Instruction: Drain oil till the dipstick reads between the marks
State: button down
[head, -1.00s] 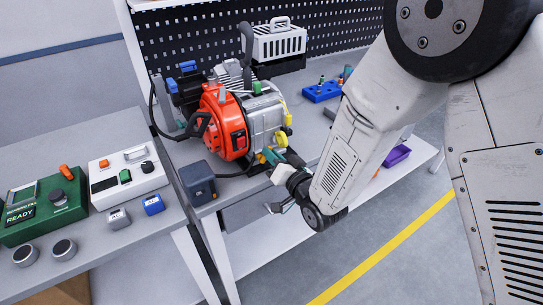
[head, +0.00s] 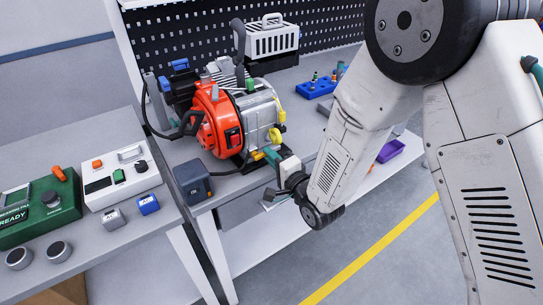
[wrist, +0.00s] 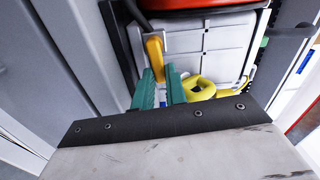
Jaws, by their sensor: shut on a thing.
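The orange-red engine (head: 208,127) with a grey metal side stands on the workbench. A yellow part (head: 277,134) with a loop shape sits on its right side, and a yellow loop (wrist: 201,88) shows in the wrist view. My gripper (head: 262,155) has teal fingers and is at the engine's lower front corner. The dipstick's marks and any oil flow are not visible.
A dark blue box (head: 193,183) stands at the bench (head: 228,187) edge beside my gripper. A green device (head: 40,208) and a white switch box (head: 121,172) sit on the left table. A purple tray (head: 391,150) and a blue tray (head: 315,89) are to the right.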

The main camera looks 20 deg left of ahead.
jog(key=shift+f+m, duration=0.15)
jog(key=shift+m, duration=0.35)
jog(key=c, duration=1.4)
grip_release()
jog(key=shift+c, duration=0.2)
jog(key=shift+s, duration=0.1)
jog(key=v, duration=0.7)
jog(key=shift+s+d, duration=0.2)
jog(key=shift+d, duration=0.1)
